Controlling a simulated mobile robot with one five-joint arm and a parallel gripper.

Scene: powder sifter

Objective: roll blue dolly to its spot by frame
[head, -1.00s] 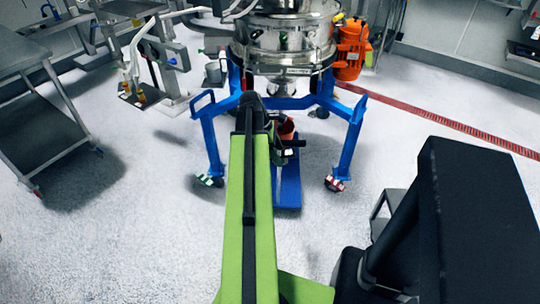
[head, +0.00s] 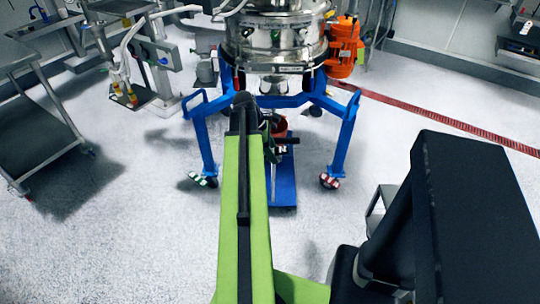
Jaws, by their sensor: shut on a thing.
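The blue dolly (head: 283,187) is a flat blue platform on the floor, between the two front legs of the blue frame (head: 345,140). A reddish-orange container (head: 280,127) shows above it, partly hidden by my arm. My gripper (head: 274,140) is at the far end of my green arm, low in front of the frame. It is shut at the dolly's upright part, by a dark bar; the exact contact is hidden. The dolly's rear part is hidden by my arm and the container.
The steel sifter (head: 276,40) with an orange motor (head: 343,47) stands on the frame. The frame's feet (head: 329,181) rest on castors. A steel trolley (head: 40,130) stands at left. A red floor drain strip (head: 450,125) runs at right.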

